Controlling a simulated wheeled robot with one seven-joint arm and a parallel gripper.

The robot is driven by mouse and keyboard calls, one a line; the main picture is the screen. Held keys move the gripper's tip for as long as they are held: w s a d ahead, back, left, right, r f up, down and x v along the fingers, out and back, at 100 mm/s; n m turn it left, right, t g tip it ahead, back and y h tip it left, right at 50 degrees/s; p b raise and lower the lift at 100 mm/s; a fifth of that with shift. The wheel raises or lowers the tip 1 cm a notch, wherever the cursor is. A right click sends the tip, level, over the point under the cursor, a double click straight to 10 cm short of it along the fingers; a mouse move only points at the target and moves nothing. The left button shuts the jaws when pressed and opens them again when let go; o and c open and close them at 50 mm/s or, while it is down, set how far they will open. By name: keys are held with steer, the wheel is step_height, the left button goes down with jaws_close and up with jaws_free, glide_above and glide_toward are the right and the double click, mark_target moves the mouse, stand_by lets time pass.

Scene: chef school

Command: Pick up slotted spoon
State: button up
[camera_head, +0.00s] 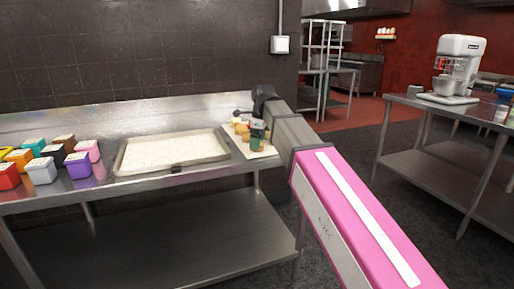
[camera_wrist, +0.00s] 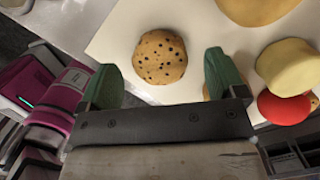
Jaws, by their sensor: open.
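I cannot make out a slotted spoon in either view. My gripper (camera_head: 258,133) is over the right end of the steel table (camera_head: 190,182) in the head view. In the wrist view my gripper (camera_wrist: 165,78) has its two green fingers apart with nothing held between them. A chocolate-chip cookie (camera_wrist: 160,57) lies on a pale board (camera_wrist: 118,35), just beyond the gap between the fingers. My arm hides part of the table's right end in the head view.
Yellow round food (camera_wrist: 288,66) and a red item (camera_wrist: 283,107) lie beside the right finger. A shallow tray (camera_head: 128,164) sits left of the board. Several colored containers (camera_head: 41,170) stand farther left. A mixer (camera_head: 458,62) stands on another table at right.

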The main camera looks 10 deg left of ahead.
steer(key=shift+a+f, duration=0.1)
steer(key=shift+f, duration=0.85)
steer(key=c, duration=1)
steer(key=shift+r, duration=0.1)
steer(key=shift+r, duration=0.5)
steer(key=r, duration=0.3)
steer(key=shift+s+a+r, duration=0.25)
steer(key=shift+s, duration=0.05)
steer(key=s+a+r, duration=0.6)
steer(key=s, duration=0.2)
steer(key=w+d+f, duration=0.2)
steer(key=w, duration=0.1)
steer(key=w+d+f, duration=0.2)
steer(key=w+d, duration=0.1)
steer(key=w+d+f, duration=0.2)
steer(key=shift+w+d+f, duration=0.15)
steer(key=shift+w+f, duration=0.1)
steer(key=shift+w, duration=0.15)
steer(key=shift+f, duration=1.95)
